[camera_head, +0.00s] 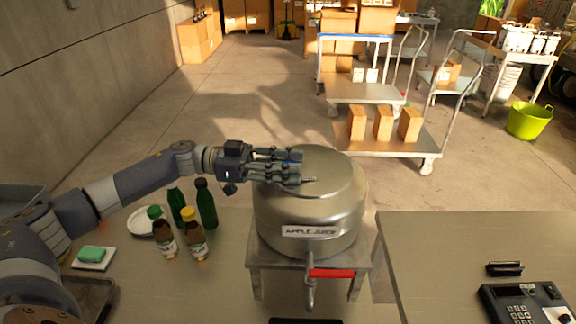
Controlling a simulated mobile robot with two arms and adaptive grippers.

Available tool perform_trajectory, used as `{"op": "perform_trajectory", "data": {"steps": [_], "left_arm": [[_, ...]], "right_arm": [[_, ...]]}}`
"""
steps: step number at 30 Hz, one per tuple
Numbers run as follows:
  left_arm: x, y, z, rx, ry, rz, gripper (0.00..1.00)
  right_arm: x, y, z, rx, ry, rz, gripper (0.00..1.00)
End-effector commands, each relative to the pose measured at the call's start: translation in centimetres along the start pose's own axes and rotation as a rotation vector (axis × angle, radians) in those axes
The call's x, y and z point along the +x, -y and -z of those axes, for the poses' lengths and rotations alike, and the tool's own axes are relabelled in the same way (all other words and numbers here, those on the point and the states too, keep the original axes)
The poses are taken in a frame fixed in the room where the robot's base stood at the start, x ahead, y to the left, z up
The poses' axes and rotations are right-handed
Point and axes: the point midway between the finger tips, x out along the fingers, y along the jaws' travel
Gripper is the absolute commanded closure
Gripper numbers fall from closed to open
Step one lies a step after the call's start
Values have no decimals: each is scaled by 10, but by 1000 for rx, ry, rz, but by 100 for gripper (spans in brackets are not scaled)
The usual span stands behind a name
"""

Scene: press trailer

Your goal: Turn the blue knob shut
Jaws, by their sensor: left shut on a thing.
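My left gripper (290,167) reaches in from the left over the lid of a steel tank (312,213) labelled "APPLE JUICE". The fingers hide the rest, so I cannot tell how far the knob is turned. My right gripper is not in view.
The tank stands on a metal stand (258,262), with a tap with a red lever (332,273) at its front. Brown bottles (195,236) and green bottles (206,204) stand left of it under my arm.

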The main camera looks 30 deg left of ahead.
Motion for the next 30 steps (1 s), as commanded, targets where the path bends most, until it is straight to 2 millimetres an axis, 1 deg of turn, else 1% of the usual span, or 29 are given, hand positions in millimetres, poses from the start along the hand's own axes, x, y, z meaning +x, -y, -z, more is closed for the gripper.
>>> {"op": "perform_trajectory", "data": {"steps": [1, 9, 15, 22, 30], "left_arm": [[1, 3, 1, 5, -7, -38, 94], [2, 2, -2, 5, -6, -285, 94], [2, 1, -2, 4, -6, -426, 94], [2, 0, -1, 2, -4, -527, 94], [1, 0, 0, 1, -3, -576, 94]], "right_arm": [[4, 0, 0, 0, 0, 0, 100], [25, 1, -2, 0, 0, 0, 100], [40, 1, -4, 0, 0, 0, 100], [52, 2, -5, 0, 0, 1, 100], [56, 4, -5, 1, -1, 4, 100]]}}
